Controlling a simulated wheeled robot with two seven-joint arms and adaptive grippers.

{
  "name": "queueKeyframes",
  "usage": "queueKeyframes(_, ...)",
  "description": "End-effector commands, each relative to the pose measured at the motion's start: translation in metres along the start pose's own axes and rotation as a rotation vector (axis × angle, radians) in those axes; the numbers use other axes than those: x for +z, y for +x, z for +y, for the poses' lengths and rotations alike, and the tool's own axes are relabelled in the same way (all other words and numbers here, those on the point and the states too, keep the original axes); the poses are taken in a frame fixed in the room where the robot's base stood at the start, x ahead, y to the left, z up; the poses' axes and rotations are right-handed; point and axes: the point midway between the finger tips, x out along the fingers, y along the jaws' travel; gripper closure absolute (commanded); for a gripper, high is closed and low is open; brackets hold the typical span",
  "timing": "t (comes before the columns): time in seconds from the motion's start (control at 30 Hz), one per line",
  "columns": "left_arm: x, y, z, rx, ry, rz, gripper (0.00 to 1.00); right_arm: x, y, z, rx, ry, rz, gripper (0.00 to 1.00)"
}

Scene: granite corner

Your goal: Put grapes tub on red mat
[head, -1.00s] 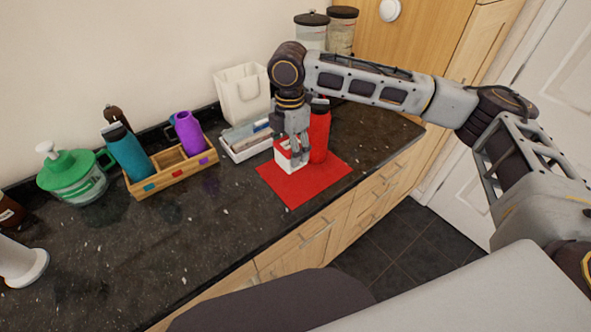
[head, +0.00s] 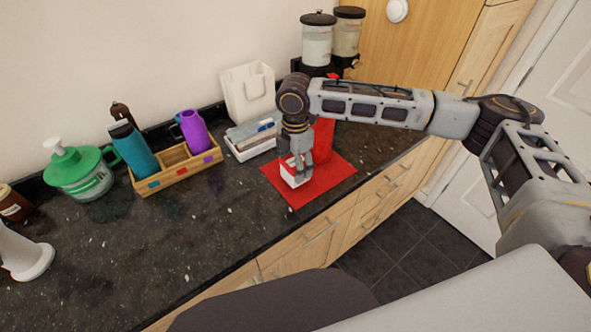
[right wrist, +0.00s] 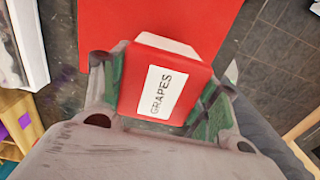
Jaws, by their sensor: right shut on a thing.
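The grapes tub (head: 290,175) is a small white tub. In the right wrist view its red lid (right wrist: 136,88) carries a white label reading GRAPES. My right gripper (head: 297,168) points down and is shut on it, with a finger on either side in the wrist view (right wrist: 165,95). The red mat (head: 322,188) lies flat near the counter's front edge, and the tub is over its left part. I cannot tell whether the tub's underside touches the mat. The mat also shows in the wrist view (right wrist: 190,22). My left gripper is not in view.
A white tray (head: 250,149) and a white bag-like holder (head: 248,92) stand behind left. A wooden caddy (head: 180,172) with bottles is farther left.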

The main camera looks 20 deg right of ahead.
Motion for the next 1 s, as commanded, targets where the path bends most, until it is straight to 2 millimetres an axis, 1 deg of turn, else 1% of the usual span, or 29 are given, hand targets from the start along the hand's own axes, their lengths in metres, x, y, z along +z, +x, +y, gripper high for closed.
queueKeyframes(0.1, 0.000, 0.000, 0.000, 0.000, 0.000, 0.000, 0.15, 0.000, 0.013, 0.000, -0.001, 0.000, 0.000, 0.66)
queueKeyframes(0.2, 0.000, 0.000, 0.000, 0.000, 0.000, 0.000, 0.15, 0.000, 0.019, 0.000, 0.000, 0.000, 0.000, 0.66)
queueKeyframes(0.63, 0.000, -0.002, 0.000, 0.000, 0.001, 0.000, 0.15, 0.000, 0.021, 0.000, 0.000, -0.001, 0.000, 0.66)
queueKeyframes(0.67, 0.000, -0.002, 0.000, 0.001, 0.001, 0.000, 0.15, 0.000, 0.022, 0.000, 0.000, -0.001, 0.000, 0.38)
queueKeyframes(0.7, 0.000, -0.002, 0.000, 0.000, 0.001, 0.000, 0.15, 0.000, 0.022, 0.000, 0.000, -0.001, 0.000, 0.33)
queueKeyframes(0.8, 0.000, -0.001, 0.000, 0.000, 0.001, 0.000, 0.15, 0.000, 0.022, 0.000, 0.000, -0.001, 0.000, 0.20)
queueKeyframes(0.83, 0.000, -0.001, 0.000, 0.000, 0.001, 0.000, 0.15, 0.000, 0.022, 0.000, 0.000, -0.001, 0.000, 0.18)
queueKeyframes(1.0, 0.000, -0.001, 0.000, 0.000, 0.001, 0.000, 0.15, 0.000, 0.022, 0.000, 0.000, -0.001, 0.000, 0.18)
